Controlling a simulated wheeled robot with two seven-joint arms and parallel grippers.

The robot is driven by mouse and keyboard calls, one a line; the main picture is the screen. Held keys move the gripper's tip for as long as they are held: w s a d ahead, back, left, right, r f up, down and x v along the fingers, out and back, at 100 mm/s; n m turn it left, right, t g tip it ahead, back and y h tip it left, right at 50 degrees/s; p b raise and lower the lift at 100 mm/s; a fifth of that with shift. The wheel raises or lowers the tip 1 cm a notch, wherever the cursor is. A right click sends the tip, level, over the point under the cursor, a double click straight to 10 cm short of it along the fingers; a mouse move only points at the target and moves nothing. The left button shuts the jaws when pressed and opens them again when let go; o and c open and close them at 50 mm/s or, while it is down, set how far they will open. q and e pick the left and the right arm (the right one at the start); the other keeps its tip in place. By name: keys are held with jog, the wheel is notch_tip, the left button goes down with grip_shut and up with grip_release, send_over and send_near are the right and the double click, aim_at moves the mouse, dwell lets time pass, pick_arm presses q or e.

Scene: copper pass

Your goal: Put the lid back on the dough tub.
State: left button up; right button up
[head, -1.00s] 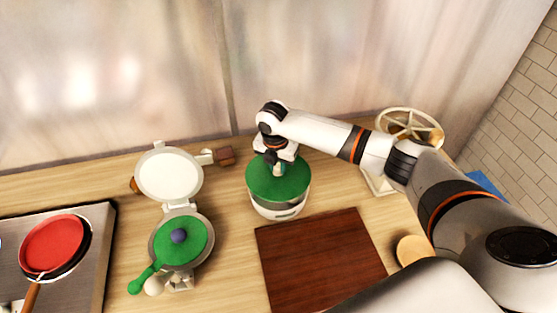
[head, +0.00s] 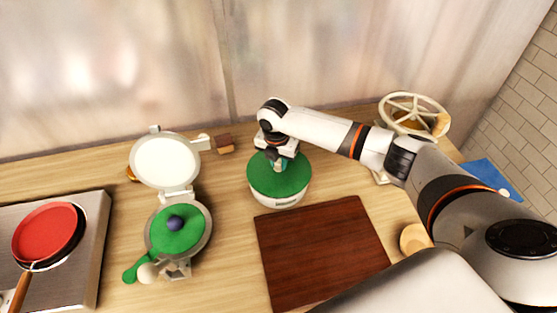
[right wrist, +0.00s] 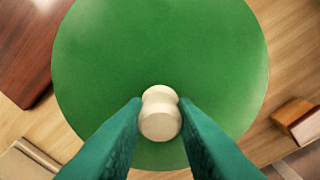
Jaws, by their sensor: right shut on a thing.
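The dough tub (head: 284,203) is a round whitish tub on the wooden counter, behind the dark red board. The green round lid (head: 262,183) covers its top and looks level, sitting at the tub's rim; whether it is fully seated I cannot tell. My right gripper (head: 277,165) is above the lid, pointing down, shut on the lid's pale knob. In the right wrist view the teal fingers (right wrist: 160,125) flank the cream knob (right wrist: 160,113), and the green lid (right wrist: 160,50) fills most of the picture, hiding the tub. My left gripper is not in view.
A dark red board (head: 320,255) lies in front of the tub. An open round iron (head: 165,162) with a green piece (head: 178,230) on it stands to the left. A red pan (head: 45,232) is on the steel hob. A cream wheel-topped stand (head: 413,98) is at the right.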

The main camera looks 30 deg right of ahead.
jog(key=shift+r+p, duration=0.1)
jog(key=shift+p, duration=0.55)
dwell(0.7)
jog(key=shift+f, duration=0.2)
dwell(0.8)
jog(key=shift+p, duration=0.45)
dwell(0.5)
jog(key=o, duration=1.5)
jog(key=shift+o, duration=0.2)
jog(key=shift+r+p, duration=0.6)
jog(key=shift+r, duration=2.9)
